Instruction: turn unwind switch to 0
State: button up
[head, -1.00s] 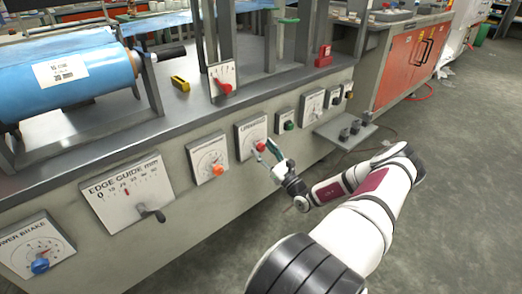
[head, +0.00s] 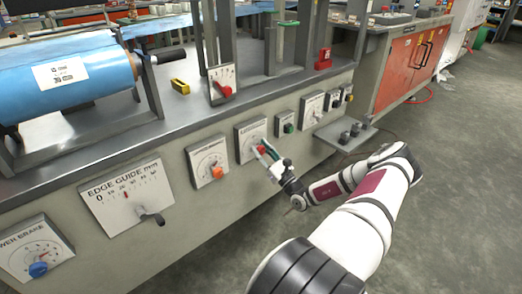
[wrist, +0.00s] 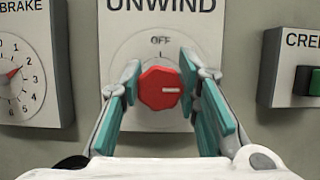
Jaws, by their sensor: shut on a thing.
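The unwind switch is a red, many-sided knob (wrist: 161,88) on a white plate (wrist: 120,30) headed "UNWIND". "OFF" is printed above the knob. A short white mark on the knob points to the right in the wrist view. My gripper (wrist: 160,88) is shut on the knob, with one teal-padded finger on its left side and one on its right. In the head view the red knob (head: 262,150) shows between the fingers of my gripper (head: 263,151), and the plate (head: 245,130) is partly covered.
A brake dial (wrist: 18,75) is close on the left, and a box with a green button (wrist: 314,82) is on the right. An orange knob (head: 217,172) and the edge guide lever (head: 150,217) lie further left. The floor in front is open.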

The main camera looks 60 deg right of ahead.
jog(key=n+y+p, duration=0.1)
jog(key=n, duration=0.2)
jog(key=n+y+p, duration=0.1)
jog(key=n+y, duration=0.1)
jog(key=n, duration=0.1)
jog(key=shift+n, duration=0.4)
jog(key=n+y+p, duration=0.1)
jog(key=n, duration=0.2)
jog(key=n+g+y+p, duration=0.1)
jog(key=n+y, duration=0.1)
jog(key=n, duration=0.1)
jog(key=shift+a, duration=0.1)
jog(key=n+y, duration=0.1)
jog(key=n, duration=0.1)
jog(key=n+g+p, duration=0.1)
jog(key=n, duration=0.2)
jog(key=shift+g+y+p, duration=0.3)
jog(key=shift+y, duration=0.1)
jog(key=shift+f+n+g+p, duration=0.2)
jog(key=shift+n+g+p, duration=0.7)
jog(key=shift+n, duration=1.2)
jog(key=shift+a, duration=0.1)
jog(key=o, duration=1.2)
